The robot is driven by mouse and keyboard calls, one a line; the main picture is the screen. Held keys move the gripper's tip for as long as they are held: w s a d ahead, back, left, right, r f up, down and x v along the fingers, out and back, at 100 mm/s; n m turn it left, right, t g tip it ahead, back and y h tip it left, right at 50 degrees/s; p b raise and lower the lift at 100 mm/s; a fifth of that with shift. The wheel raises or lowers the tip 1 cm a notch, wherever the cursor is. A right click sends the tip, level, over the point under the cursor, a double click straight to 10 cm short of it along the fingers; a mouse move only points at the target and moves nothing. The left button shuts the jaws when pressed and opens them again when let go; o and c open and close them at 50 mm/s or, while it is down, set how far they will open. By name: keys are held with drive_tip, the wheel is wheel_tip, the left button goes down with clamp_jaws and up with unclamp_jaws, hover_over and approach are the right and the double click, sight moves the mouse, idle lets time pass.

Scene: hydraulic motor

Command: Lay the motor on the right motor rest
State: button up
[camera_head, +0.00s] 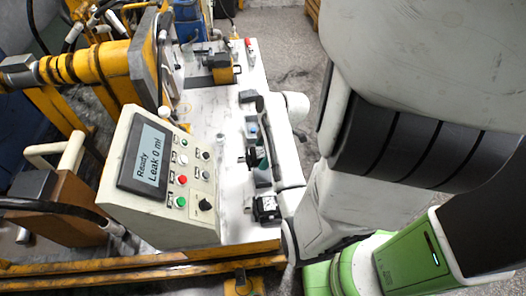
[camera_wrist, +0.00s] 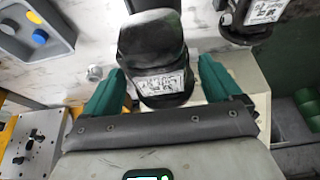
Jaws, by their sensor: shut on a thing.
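My gripper (camera_wrist: 160,84) has teal fingers on either side of a black motor (camera_wrist: 152,42) with a white label, and is shut on it. In the head view my gripper (camera_head: 258,161) is above the right part of the white table, and the held motor (camera_head: 251,158) shows as a small dark shape, partly hidden by my arm. A second black motor (camera_head: 267,208) with a white label sits near the table's front right; it also shows at the top right of the wrist view (camera_wrist: 264,10). I cannot tell which support is the right motor rest.
A control box (camera_head: 155,175) reading "Ready, Leak 0 ml" stands at the table's left. A yellow and black device (camera_head: 222,72) stands at the back. The white table (camera_head: 205,118) is clear in the middle.

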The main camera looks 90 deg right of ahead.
drive_tip(key=shift+f+b, duration=2.35)
drive_tip(key=shift+f, duration=0.15)
drive_tip(key=shift+f+b, duration=0.6)
drive_tip(key=shift+f, duration=0.75)
drive_tip(key=shift+s+p, duration=0.15)
drive_tip(key=shift+p, duration=0.15)
drive_tip(key=shift+f, duration=0.15)
drive_tip(key=o, duration=1.5)
drive_tip(key=shift+o, duration=0.2)
drive_tip(key=shift+a+f, duration=0.1)
drive_tip(key=shift+f, duration=0.05)
wheel_tip(320, 180, up, 8)
drive_tip(key=p, duration=0.8)
